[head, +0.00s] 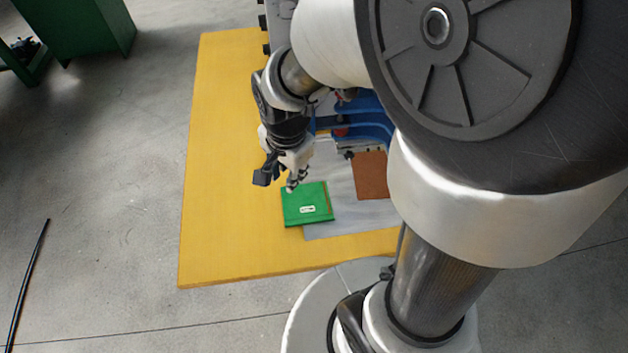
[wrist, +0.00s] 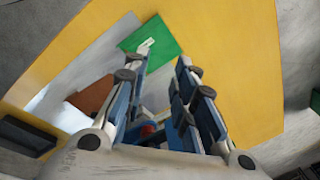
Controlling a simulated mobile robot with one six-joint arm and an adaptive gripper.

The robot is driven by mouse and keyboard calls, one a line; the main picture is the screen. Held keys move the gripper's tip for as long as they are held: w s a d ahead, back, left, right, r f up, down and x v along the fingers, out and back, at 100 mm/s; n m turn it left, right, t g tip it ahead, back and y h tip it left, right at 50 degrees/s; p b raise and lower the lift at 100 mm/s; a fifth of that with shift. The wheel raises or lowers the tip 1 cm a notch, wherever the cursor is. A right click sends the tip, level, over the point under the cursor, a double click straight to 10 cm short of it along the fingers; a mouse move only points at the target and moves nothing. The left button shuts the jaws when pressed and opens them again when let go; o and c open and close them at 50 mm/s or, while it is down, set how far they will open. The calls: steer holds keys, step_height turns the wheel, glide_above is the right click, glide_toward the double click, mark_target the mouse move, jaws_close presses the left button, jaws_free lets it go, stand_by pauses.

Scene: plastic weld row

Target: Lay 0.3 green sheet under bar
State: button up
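A green sheet (head: 306,215) with a small white label lies on the front left part of a grey plate, partly past its left edge. The label is too small to read. The green sheet also shows in the wrist view (wrist: 164,31), beyond my fingertips. My gripper (head: 294,186) is just behind the green sheet in the head view. In the wrist view my gripper (wrist: 165,55) is open, with nothing between its fingers. A blue machine (head: 369,117) stands behind. Its bar cannot be made out clearly, as my arm hides much of it.
A brown sheet (head: 371,176) lies on the grey plate (head: 345,219) to the right of the green one. A wide yellow surface (head: 225,180) lies around and is bare at the left. A green cabinet (head: 85,25) stands far left. A dark rod (head: 27,280) is at the left.

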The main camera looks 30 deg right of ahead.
steer(key=s+r+n+t, duration=0.2)
steer(key=s+r+n, duration=1.1)
steer(key=shift+r+t, duration=0.3)
steer(key=shift+t, duration=0.1)
steer(key=shift+o, duration=0.2)
